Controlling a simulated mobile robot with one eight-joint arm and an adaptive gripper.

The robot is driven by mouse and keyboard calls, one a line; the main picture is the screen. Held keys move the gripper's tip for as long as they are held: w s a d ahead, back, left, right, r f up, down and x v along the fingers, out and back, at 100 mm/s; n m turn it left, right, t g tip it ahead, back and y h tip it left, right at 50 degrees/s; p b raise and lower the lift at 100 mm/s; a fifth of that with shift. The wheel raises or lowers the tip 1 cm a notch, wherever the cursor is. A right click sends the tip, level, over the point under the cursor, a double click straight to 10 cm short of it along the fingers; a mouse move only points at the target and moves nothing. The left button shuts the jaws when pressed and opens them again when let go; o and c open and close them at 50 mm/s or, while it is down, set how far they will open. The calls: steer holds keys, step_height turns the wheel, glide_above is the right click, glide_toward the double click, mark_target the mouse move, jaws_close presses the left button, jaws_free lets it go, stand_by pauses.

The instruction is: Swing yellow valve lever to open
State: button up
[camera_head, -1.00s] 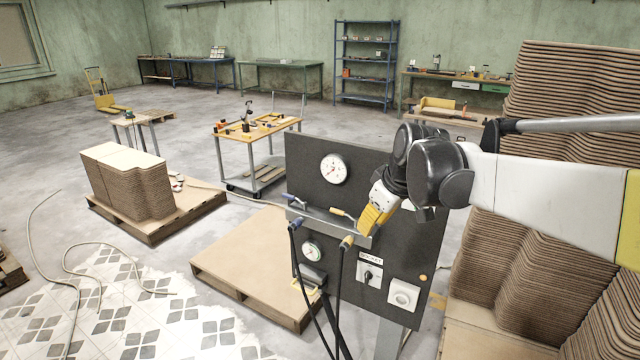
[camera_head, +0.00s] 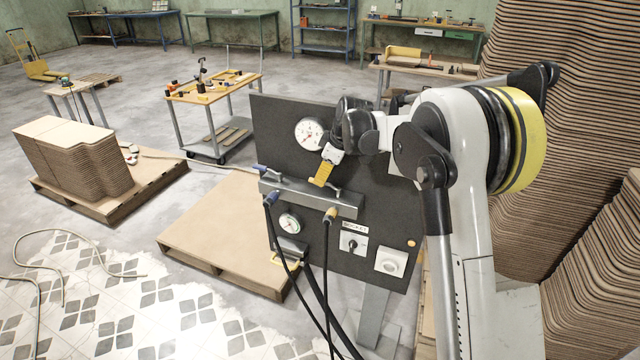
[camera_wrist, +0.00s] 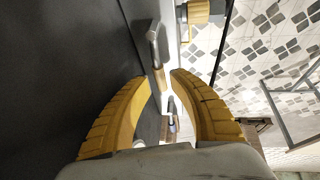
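The yellow valve lever shows in the wrist view as a metal arm with a tan-yellow grip (camera_wrist: 159,78). In the head view my gripper mostly hides it, on the grey manifold bar (camera_head: 290,196) of the dark panel. My gripper (camera_head: 319,183) is at the bar, fingers pointing down. In the wrist view my gripper (camera_wrist: 162,78) is open, with the grip's end between the two yellow fingertips and a visible gap to the right finger. I cannot tell whether the left finger touches it. A blue-gripped lever (camera_wrist: 172,116) lies beyond, also on the bar's left in the head view (camera_head: 262,170).
The dark panel (camera_head: 275,130) carries a round gauge (camera_head: 308,133), a smaller gauge (camera_head: 289,223), a rotary switch (camera_head: 352,243) and hoses with blue and yellow connectors (camera_head: 330,214) below the bar. A pallet (camera_head: 215,225) lies left of it. Stacked curved boards (camera_head: 540,130) stand close at right.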

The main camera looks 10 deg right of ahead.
steer(key=shift+x, duration=1.3)
steer(key=shift+r, duration=0.1)
jaws_close()
steer(key=shift+s+n, duration=0.15)
steer(key=shift+n, duration=0.15)
steer(key=n, duration=0.1)
steer(key=s+n+g+y, duration=0.1)
steer(key=n, duration=0.1)
steer(key=shift+s+a+p, duration=0.25)
steer(key=shift+a+p, duration=0.1)
steer(key=shift+a, duration=0.05)
steer(key=shift+s+a+n+g+y+p, duration=0.15)
steer(key=shift+s+n+g+y, duration=0.3)
steer(key=shift+n, duration=0.55)
steer(key=shift+s+d+n+g+y+p, duration=0.2)
steer(key=shift+s+n, duration=0.35)
steer(key=shift+n, duration=0.45)
